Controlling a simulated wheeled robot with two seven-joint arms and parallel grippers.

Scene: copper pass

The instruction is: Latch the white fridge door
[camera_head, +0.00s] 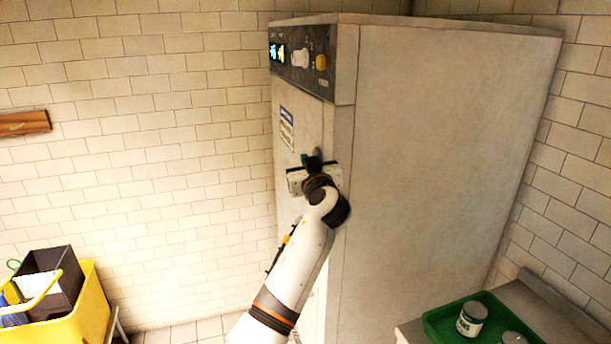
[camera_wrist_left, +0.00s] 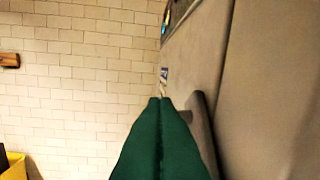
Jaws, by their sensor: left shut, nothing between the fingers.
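The white fridge (camera_head: 440,150) is a tall off-white cabinet in the head view, its front turned to the left. The fridge door (camera_head: 285,165) is the narrow front face under the control panel, and it looks about flush with the body; I cannot tell whether it is latched. My left gripper (camera_head: 312,160) is beside the door's edge at mid height, its green fingers shut and empty. In the left wrist view the fingers (camera_wrist_left: 160,100) point along the door face. A grey bar (camera_wrist_left: 201,128), perhaps the handle, stands right beside them. My arm hides part of the door.
A control panel (camera_head: 300,60) with a yellow knob tops the front. A yellow bin (camera_head: 88,310) holding a dark box stands at lower left. A green tray (camera_head: 440,322) with jars sits on a counter at lower right. Floor left of the fridge is clear.

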